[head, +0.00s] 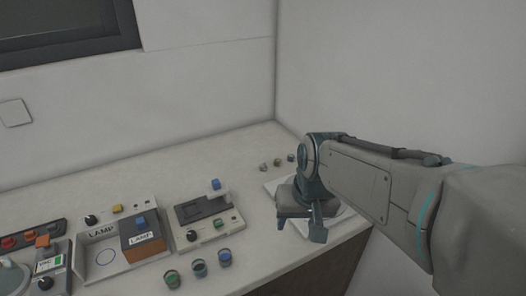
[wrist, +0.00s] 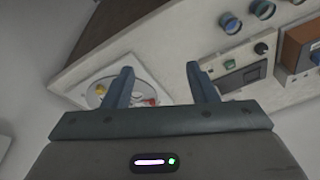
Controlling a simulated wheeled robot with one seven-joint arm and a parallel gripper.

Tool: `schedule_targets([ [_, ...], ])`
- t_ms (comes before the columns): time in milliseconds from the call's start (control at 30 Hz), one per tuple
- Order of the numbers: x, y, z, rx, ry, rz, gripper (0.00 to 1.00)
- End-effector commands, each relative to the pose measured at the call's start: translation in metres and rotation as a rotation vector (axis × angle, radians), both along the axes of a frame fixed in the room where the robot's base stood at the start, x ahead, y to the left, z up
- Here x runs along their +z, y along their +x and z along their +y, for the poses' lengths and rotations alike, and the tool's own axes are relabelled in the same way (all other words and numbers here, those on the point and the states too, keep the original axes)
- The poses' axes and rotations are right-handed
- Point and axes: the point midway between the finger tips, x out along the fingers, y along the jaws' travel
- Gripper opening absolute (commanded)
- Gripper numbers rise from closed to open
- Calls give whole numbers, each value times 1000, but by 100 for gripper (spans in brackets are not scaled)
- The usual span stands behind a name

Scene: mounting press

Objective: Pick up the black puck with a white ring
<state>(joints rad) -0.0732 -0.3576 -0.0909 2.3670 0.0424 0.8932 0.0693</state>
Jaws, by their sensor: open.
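My gripper (wrist: 160,70) is open and empty, its two fingers spread apart in the wrist view. In the head view my gripper (head: 316,228) hangs over the right end of the counter, above a white square tray (head: 342,230) that it partly hides. In the wrist view the tray (wrist: 84,73) holds a round grey dish with small yellow, red and white things, partly behind the left finger. I cannot make out a black puck with a white ring in either view.
The counter (head: 238,160) carries a grey device with a blue knob (head: 216,185), a lamp box (head: 141,241) and several glass-like cups (head: 198,268). Small round pieces (head: 278,162) stand behind the tray. A wall (head: 400,80) closes off the right.

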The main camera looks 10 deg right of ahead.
Motion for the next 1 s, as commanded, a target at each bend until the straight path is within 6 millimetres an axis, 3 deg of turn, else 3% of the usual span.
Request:
schedule_targets([
  [100, 10, 48, -3, -86, 49, 24, 52],
  [267, 13, 111, -11, -209, 85, 43, 52],
  [600, -6, 240, -17, -432, 47, 35, 52],
  [800, -25, 308, -7, -513, -29, -13, 52],
  [1000, -40, 358, 14, -543, -102, -77, 52],
])
